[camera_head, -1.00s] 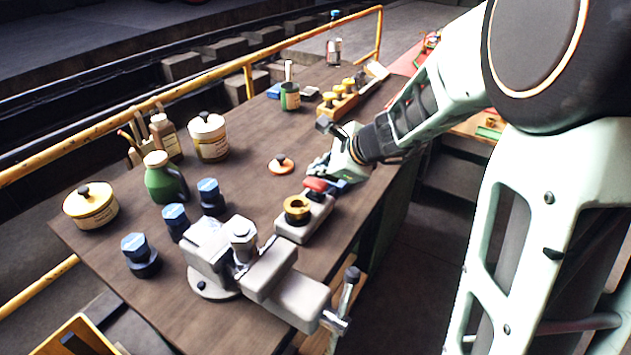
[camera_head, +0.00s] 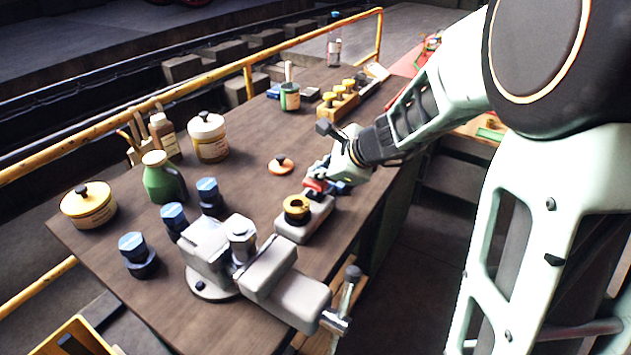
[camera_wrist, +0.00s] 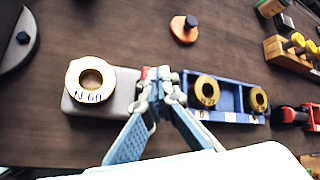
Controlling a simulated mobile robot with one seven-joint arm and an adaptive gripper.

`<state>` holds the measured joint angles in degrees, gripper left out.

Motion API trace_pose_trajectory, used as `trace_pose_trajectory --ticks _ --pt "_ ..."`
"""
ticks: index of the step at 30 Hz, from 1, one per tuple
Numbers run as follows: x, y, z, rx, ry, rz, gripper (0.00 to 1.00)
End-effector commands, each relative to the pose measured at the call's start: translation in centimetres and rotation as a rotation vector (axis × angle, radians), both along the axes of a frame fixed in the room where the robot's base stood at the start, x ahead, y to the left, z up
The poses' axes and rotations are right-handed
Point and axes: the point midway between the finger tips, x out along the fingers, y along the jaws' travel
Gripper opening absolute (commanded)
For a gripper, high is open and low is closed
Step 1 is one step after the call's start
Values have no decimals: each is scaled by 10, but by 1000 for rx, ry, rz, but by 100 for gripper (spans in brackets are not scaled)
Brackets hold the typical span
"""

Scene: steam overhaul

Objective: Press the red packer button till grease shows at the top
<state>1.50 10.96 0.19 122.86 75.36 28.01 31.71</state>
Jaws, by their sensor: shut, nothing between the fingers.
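The grey packer block (camera_head: 290,232) lies on the bench with a brass ring (camera_head: 297,208) at its near end. Its red button (camera_head: 314,186) is at the far end. The wrist view shows the block (camera_wrist: 123,90), the ring (camera_wrist: 91,80) with dark lettering, and a little of the red button (camera_wrist: 152,72). My gripper (camera_head: 317,176) is shut and empty, its fingertips (camera_wrist: 160,88) over the red button and hiding most of it. I cannot tell how far the button is pressed. The ring's opening looks dark, and I cannot make out grease in it.
A blue tray (camera_wrist: 238,84) with brass rings sits right beside my fingers. An orange lid (camera_head: 281,166) lies behind the packer. A grey vise (camera_head: 262,270) stands in front. Blue-capped pots, a green jug (camera_head: 163,180) and tins fill the left side.

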Motion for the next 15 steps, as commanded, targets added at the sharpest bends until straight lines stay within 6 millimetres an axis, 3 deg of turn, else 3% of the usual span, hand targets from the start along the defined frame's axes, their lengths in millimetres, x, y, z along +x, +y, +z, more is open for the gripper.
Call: trace_pose_trajectory --ticks 15 --pt "0 0 -7 -1 0 -1 0"
